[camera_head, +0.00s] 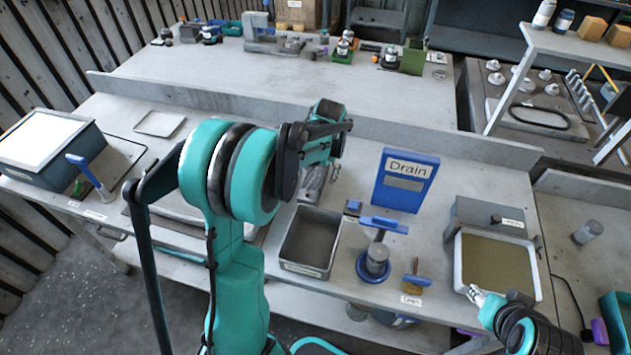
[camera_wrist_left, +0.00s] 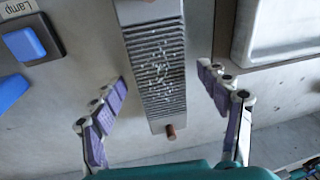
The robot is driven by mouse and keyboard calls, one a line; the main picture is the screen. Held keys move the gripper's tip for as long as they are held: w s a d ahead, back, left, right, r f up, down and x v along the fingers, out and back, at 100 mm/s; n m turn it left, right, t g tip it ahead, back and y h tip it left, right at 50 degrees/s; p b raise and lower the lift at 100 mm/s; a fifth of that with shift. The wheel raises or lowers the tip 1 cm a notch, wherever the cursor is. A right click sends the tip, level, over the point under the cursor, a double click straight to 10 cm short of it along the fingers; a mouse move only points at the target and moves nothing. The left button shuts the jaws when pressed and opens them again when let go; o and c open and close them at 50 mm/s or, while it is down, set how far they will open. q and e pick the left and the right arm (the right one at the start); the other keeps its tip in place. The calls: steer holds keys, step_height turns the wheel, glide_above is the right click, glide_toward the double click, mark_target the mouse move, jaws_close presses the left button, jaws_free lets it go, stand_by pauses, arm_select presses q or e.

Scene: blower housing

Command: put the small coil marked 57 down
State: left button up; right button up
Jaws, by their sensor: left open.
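A narrow grey finned block, apparently the small coil (camera_wrist_left: 158,75), lies on the bench top in the left wrist view. It has pale specks and a copper-coloured stub at its near end. I cannot read a 57 on it. My left gripper (camera_wrist_left: 163,84) is open, with one purple-padded finger on each side of the coil and visible gaps between. In the head view part of the coil (camera_head: 313,188) shows below my left wrist, which hides the rest. My right gripper (camera_head: 483,298) is at the lower right by a framed tray; its jaw state is unclear.
A grey open bin (camera_head: 308,240) stands just in front of the coil. Right of it are a small blue switch (camera_head: 353,207), also in the wrist view with a Lamp label (camera_wrist_left: 30,42), a blue-handled tool (camera_head: 376,260) and a blue Drain sign (camera_head: 405,180). A pale tray (camera_wrist_left: 285,40) lies beside the coil.

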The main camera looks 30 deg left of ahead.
arm_select(q)
steer(key=shift+r, duration=0.15)
jaws_close()
